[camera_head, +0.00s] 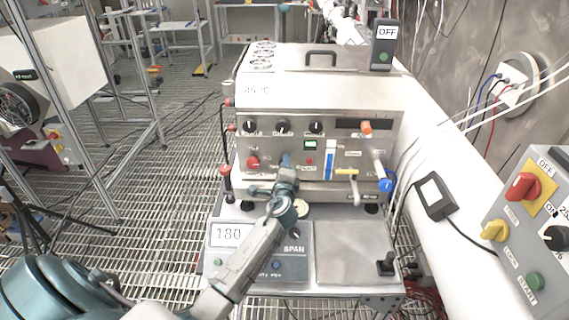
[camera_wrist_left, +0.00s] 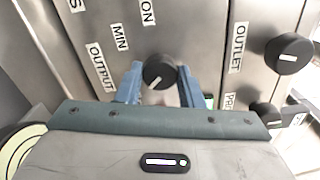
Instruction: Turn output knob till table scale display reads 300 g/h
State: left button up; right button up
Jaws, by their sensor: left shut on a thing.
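My left gripper (camera_head: 287,160) reaches up to the steel machine's front panel (camera_head: 333,145). In the left wrist view its blue fingers (camera_wrist_left: 160,78) are shut on a round black knob (camera_wrist_left: 159,71) with a white pointer line, one finger on each side. The word OUTPUT (camera_wrist_left: 99,66) is printed on the panel left of this knob, and MIN is near it. In the head view the gripper hides the knob. The table scale display (camera_head: 229,234) at the lower left appears to read 180. My right gripper is not in view.
Three black knobs (camera_head: 283,126), a red knob (camera_head: 253,162) and a yellow-handled valve (camera_head: 347,171) sit on the panel around my gripper. A bare steel plate (camera_head: 352,251) lies right of the scale. A control box (camera_head: 530,225) stands at the far right.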

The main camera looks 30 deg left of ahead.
pick_arm(q)
jog(key=shift+f+m+p, duration=0.15)
jog(key=shift+m+p, duration=0.25)
jog(key=shift+m, duration=0.6)
jog(key=o, duration=1)
jog(key=shift+s, duration=0.1)
jog(key=b+v, duration=0.3)
jog(key=v, duration=0.8)
jog(key=shift+d, duration=0.1)
